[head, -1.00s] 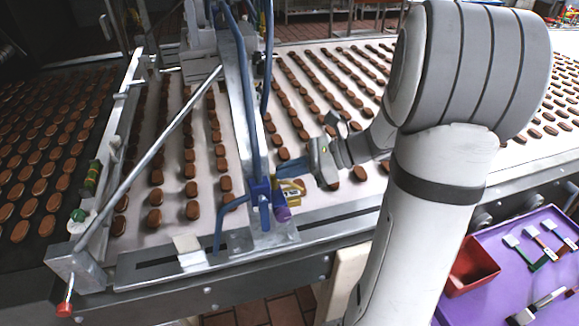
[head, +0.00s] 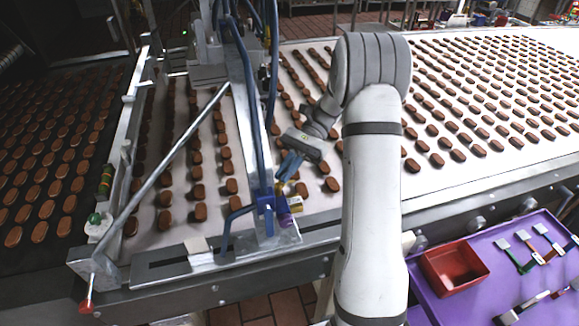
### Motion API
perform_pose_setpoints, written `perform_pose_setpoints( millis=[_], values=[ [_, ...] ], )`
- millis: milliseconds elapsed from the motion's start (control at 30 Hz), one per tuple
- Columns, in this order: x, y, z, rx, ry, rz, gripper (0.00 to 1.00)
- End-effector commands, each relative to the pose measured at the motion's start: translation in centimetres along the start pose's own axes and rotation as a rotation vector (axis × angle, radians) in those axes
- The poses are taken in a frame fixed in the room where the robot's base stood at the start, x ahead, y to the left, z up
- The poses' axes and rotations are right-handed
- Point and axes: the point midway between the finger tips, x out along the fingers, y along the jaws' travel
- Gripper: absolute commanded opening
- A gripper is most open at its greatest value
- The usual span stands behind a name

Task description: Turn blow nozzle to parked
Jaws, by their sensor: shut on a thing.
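The blow nozzle sits on the blue bracket (head: 266,205) at the near end of the sloping metal beam. Its visible parts are a yellow piece (head: 280,187) and a purple knob (head: 282,205). My gripper (head: 285,172), with blue fingers, comes in from the upper right above the belt. Its fingertips are closed at the yellow piece of the nozzle, which points up toward them. The exact contact is small and partly hidden by the fingers. I cannot read any parked mark.
The white belt (head: 345,220) carries rows of brown biscuits under and around my gripper. Blue hoses and a slanted metal rod (head: 175,160) stand to the left. A purple tray (head: 440,305) with a red bin (head: 455,268) and brushes is at lower right.

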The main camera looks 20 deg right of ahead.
Motion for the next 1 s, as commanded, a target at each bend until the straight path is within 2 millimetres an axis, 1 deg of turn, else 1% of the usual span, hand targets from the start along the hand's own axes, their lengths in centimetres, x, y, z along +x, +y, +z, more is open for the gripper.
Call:
perform_pose_setpoints(
  millis=[200,500,700,1000],
  values=[
    [0.0,-0.8,0.2,-0.07,0.001,0.167,0.0],
    [0.2,-1.2,0.2,-0.133,0.001,0.32,0.0],
    [0.2,-1.4,0.2,-0.154,0.002,0.368,0.0],
    [0.2,-1.4,0.2,-0.16,0.001,0.382,0.0]
  ],
)
